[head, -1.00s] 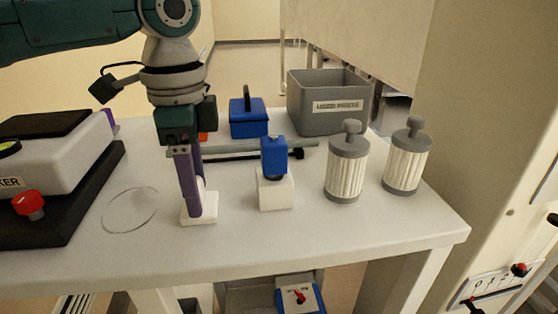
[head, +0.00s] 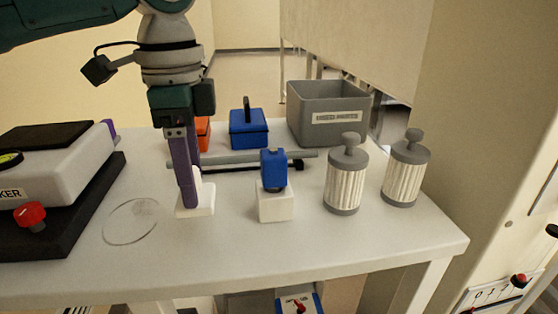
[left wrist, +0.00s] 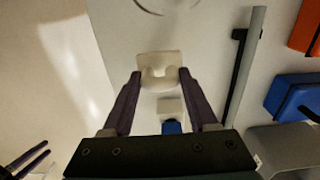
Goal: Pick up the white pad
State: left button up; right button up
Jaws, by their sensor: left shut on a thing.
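The white pad (head: 206,204) is a small white block with a flat base and a raised part. My left gripper (head: 190,203) points down and is shut on it, one purple finger in front of the raised part in the head view. The pad appears slightly above the white table (head: 250,260). In the left wrist view, the pad (left wrist: 158,62) sits between the two fingertips (left wrist: 159,76). Purple fingers of my right gripper (left wrist: 42,150) show at the lower left corner of that view, apart and empty.
A blue-topped white block (head: 275,207) stands just right of the pad, with two ribbed canisters (head: 345,185) beyond. A grey rod (head: 235,156), a blue box (head: 248,128) and a grey bin (head: 330,118) lie behind. A clear disc (head: 130,222) and a dark-based machine (head: 60,225) are left.

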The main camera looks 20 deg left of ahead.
pick_arm(q)
notch_tip(320, 180, up, 16)
jog(key=p, duration=0.2)
jog(key=shift+r+p, duration=0.2)
jog(key=shift+p, duration=0.2)
